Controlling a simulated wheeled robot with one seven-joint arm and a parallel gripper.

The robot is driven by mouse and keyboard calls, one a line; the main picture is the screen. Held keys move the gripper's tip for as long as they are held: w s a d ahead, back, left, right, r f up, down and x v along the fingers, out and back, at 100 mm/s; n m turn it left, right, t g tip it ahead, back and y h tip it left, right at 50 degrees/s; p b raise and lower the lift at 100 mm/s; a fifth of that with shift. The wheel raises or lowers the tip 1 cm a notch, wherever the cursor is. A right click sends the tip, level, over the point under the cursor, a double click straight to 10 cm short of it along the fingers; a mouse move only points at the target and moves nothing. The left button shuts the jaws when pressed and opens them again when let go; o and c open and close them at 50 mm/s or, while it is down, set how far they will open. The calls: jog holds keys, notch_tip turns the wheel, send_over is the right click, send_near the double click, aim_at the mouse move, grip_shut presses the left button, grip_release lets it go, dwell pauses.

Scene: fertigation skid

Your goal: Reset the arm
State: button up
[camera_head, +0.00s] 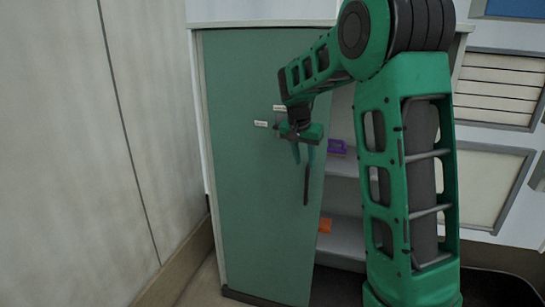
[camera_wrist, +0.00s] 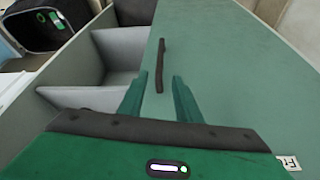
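My gripper (camera_head: 304,156) hangs at the end of my green arm, in front of the green cabinet door (camera_head: 250,200). Its two fingers are spread with nothing between them. In the wrist view the gripper (camera_wrist: 157,84) also shows open, its fingers pointing at the door (camera_wrist: 235,65). The dark door handle (camera_head: 306,186) is just below the fingertips in the head view. In the wrist view the handle (camera_wrist: 161,65) lies beyond the fingers, apart from them as far as I can tell. My upper arm hides part of the cabinet opening.
The door stands partly open, showing grey shelves (camera_head: 345,235). A purple item (camera_head: 337,146) and an orange item (camera_head: 325,225) are inside. A small white label (camera_head: 261,124) is on the door. A pale wall (camera_head: 80,140) stands at left. A black bin-like object (camera_wrist: 40,35) shows in the wrist view.

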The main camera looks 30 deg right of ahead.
jog(key=s+a+f+n+g+y, duration=0.1)
jog(key=s+a, duration=0.1)
jog(key=s, duration=1.1)
jog(key=s+a+f+n+y, duration=0.1)
jog(key=s+a+f+n, duration=0.1)
jog(key=s, duration=1.2)
jog(key=s+a+f+n+g+y, duration=0.1)
jog(key=s+a, duration=0.2)
jog(key=s, duration=1)
jog(key=shift+s+a+f+n+g+y, duration=0.2)
jog(key=shift+a+n+g+y, duration=0.1)
jog(key=shift+a+y, duration=0.1)
jog(key=shift+w+d+f, duration=0.1)
jog(key=shift+w+f, duration=0.15)
jog(key=shift+w, duration=0.4)
